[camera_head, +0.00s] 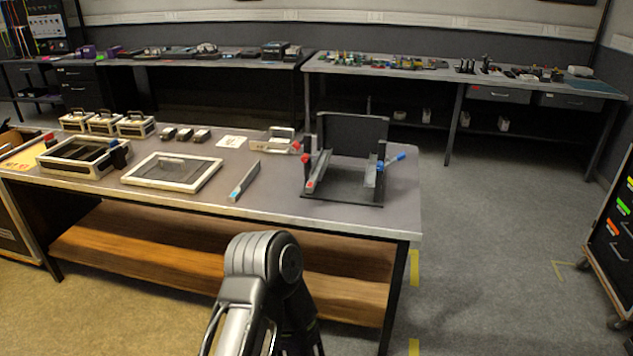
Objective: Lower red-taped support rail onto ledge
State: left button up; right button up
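A black fixture (352,137) with an upright back panel and a flat base stands at the right end of the near table. On its left side a light slanted rail (318,170) has a red mark at its front end, and a red knob or handle (306,161) sits beside it. On its right side is another light rail (370,176), with a blue handle (393,159) sticking out to the right. I cannot tell whether the left rail touches a ledge. Neither gripper is in view; only part of my arm shows at bottom centre.
On the near table (285,205) lie a loose grey bar with a blue mark (244,181), a framed panel (171,172), an open tray (80,154), several small cases (134,124) and a light bracket with red on it (273,142). Free floor lies right of the table.

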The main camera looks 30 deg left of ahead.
aim_at(315, 172)
jog(key=i+u, duration=0.25)
jog(key=u, duration=0.2)
jog(key=i+l+u, duration=0.2)
jog(key=u, duration=0.2)
jog(key=i+l+u, duration=0.25)
jog(key=i+l, duration=0.9)
